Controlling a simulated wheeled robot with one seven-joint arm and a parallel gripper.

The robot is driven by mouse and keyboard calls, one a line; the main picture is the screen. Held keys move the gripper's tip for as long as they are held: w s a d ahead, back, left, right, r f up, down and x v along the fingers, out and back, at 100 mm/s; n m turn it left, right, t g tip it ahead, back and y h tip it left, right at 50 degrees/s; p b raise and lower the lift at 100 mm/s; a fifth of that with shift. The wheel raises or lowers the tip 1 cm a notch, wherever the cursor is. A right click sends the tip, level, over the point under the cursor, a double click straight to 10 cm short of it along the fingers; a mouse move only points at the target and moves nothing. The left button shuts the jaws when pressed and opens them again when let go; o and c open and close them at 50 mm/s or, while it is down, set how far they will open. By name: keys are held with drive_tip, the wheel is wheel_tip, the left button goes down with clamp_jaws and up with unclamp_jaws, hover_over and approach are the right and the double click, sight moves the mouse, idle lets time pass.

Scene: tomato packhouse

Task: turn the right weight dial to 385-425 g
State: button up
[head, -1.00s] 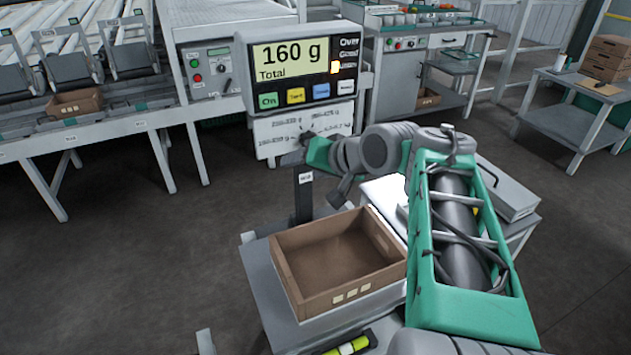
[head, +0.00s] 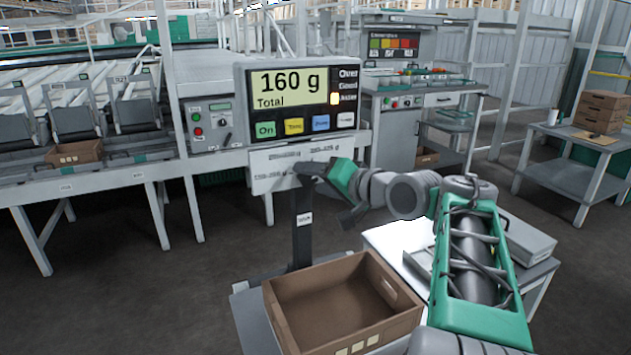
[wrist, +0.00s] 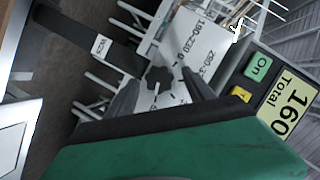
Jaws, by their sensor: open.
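The weight dial (wrist: 158,77) is a small dark lobed knob on a white label plate (wrist: 197,45). In the wrist view it sits between the fingertips of my gripper (wrist: 159,82), which is open with a visible gap on each side of the knob. In the head view my gripper (head: 312,170) is in front of the label plate (head: 272,172) below the display and hides the dial. Blurred gram ranges are printed around the dial; its pointer setting cannot be read. The display (head: 290,90) reads 160 g Total, with an orange lamp lit at its right.
An empty brown crate (head: 345,300) stands on the scale platform below my arm, beside a dark post (head: 302,225). A sorting line (head: 85,180) is at the left. A bench (head: 570,170) with stacked boxes is at the far right. Open floor lies between.

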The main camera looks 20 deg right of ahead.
drive_tip(key=shift+c, duration=0.2)
clamp_jaws()
idle(0.4)
drive_tip(key=n+b, duration=0.1)
drive_tip(key=n+h+b, duration=0.1)
drive_tip(key=n+g+h+b, duration=0.1)
drive_tip(key=n, duration=0.1)
drive_tip(key=shift+a+f, duration=0.1)
drive_tip(key=shift+a, duration=0.15)
drive_tip(key=n+h+b, duration=0.1)
drive_tip(key=b, duration=0.1)
drive_tip(key=shift+a+b, duration=0.1)
drive_tip(key=shift+b, duration=0.25)
drive_tip(key=shift+n+h+b, duration=0.7)
drive_tip(key=shift+n+b, duration=0.2)
drive_tip(key=shift+r, duration=0.2)
